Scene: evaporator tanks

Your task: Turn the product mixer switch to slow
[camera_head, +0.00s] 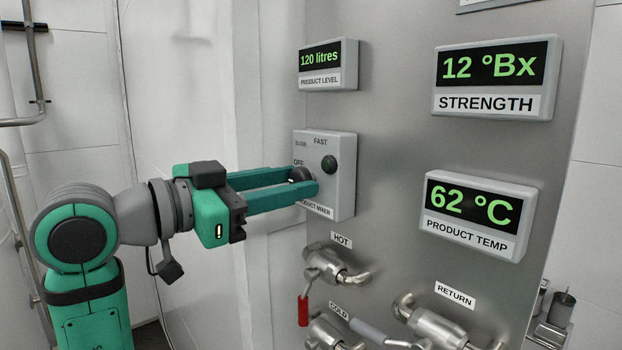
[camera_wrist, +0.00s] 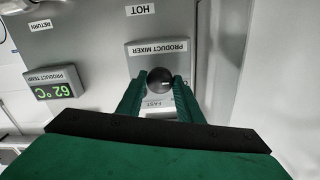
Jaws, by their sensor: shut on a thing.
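The product mixer box (camera_head: 343,193) is a light grey panel box with labels OFF at left, SLOW at upper left and FAST at top. Its round dark switch knob (camera_head: 300,174) sits between my fingertips. My gripper (camera_head: 304,182) reaches in from the left and is shut on the knob. In the wrist view, which is upside down, the knob (camera_wrist: 160,80) shows between both green fingers of my gripper (camera_wrist: 158,88). A small light mark shows on the knob; I cannot tell surely which label it points to. The fingers partly cover the knob in the head view.
The product level display (camera_head: 328,65) reads 120 litres above. Hot valve piping (camera_head: 335,267) with a red handle (camera_head: 303,310) lies below. Strength (camera_head: 492,77) and product temp (camera_head: 473,215) displays are at right.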

